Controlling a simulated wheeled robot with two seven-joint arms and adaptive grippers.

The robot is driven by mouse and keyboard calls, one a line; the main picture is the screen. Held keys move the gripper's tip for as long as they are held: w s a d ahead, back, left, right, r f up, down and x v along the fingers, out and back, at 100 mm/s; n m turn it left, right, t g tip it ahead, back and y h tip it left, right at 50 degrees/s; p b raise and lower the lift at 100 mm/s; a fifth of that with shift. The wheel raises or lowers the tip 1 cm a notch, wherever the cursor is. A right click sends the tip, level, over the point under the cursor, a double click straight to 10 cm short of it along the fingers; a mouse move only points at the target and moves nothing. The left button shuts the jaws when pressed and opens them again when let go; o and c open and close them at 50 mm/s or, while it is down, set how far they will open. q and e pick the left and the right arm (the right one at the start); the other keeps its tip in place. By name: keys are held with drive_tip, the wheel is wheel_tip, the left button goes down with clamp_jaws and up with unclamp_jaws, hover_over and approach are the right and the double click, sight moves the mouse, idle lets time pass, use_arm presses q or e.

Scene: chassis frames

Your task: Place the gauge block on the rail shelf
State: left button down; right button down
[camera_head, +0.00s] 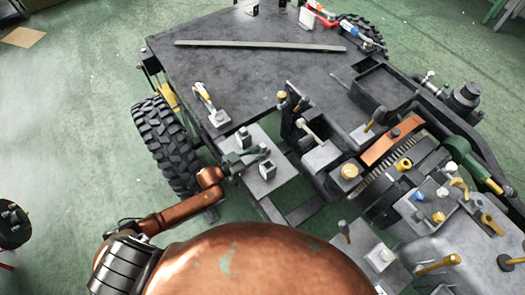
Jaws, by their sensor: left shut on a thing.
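My left gripper (258,156) reaches in from the lower left over a grey plate (286,176) beside the black deck. It is shut on a small grey block (267,170), which I take to be the gauge block; the fingers partly hide it. I cannot tell whether the block touches the plate. A second small block with a dark top (243,135) stands on the plate just behind the gripper. The plate looks like the rail shelf, but I cannot be sure. My right gripper is not in view.
A black deck (225,75) with a long flat bar (260,45) lies behind. A yellow-handled clamp (205,98) stands at its near edge. A tyre (165,145) is to the left.

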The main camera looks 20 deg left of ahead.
use_arm(q)
drive_tip(key=shift+f, duration=0.1)
drive_tip(key=c, duration=1.8)
unclamp_jaws()
drive_tip(key=shift+s+a, duration=0.1)
drive_tip(key=p+v, duration=0.1)
drive_tip(key=v, duration=1)
drive_tip(key=shift+s+a, duration=0.2)
drive_tip(key=shift+s, duration=0.1)
